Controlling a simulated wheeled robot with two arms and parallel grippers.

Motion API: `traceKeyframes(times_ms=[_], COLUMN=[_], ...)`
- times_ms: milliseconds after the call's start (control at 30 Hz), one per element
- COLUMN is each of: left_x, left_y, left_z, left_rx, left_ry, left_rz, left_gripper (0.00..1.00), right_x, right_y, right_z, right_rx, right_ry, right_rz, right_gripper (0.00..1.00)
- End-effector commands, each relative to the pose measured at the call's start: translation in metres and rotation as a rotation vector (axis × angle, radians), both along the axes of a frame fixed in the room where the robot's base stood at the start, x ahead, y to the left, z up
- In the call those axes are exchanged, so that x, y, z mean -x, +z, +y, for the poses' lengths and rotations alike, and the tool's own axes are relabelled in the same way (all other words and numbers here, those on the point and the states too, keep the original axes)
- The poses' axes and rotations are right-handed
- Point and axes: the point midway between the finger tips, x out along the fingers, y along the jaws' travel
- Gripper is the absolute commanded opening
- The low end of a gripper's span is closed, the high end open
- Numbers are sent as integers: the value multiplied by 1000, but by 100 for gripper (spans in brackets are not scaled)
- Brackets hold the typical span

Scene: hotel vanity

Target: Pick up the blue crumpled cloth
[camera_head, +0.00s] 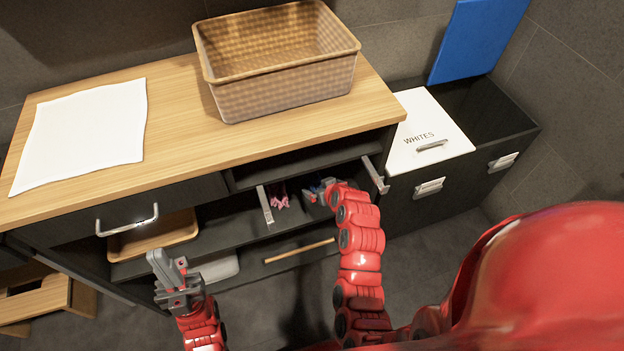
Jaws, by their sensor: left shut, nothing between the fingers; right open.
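A small patch of blue cloth (327,182) shows inside the open compartment under the counter, right at my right gripper. Most of it is hidden by the gripper, so its full shape cannot be seen. My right gripper (315,191) is open and reaches into this compartment. I cannot tell whether its fingers touch the cloth. My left gripper (168,262) is shut and empty, in front of the cabinet at the lower left, well away from the blue cloth.
A pink crumpled item (279,196) lies just left of my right gripper, between grey upright pieces (265,205) and (375,175). A wicker basket (285,95) and a white towel (85,130) are on the wooden counter (175,135). A wooden tray (150,240) sits below. A WHITES hamper lid (425,125) is at right.

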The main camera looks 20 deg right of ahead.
Motion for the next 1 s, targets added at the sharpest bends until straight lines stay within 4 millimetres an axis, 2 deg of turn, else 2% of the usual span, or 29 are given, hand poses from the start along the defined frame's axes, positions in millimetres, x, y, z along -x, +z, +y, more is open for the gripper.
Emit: traceKeyframes(times_ms=[233, 600, 867, 1000], left_x=[0, 0, 0, 0], left_y=[-1, -3, -3, -3], left_z=[0, 0, 0, 0], left_rx=[0, 0, 0, 0], left_ry=[0, 0, 0, 0], left_rz=[0, 0, 0, 0], left_gripper=[0, 0, 0, 0], right_x=[-7, -36, -39, -39], right_y=[-7, -37, -39, -40], right_z=[-1, -1, -1, 0], right_rx=[-1, -1, 1, 0], right_ry=[-1, -1, -1, -1], right_rz=[0, 1, -1, -1], right_gripper=[100, 100, 100, 78])
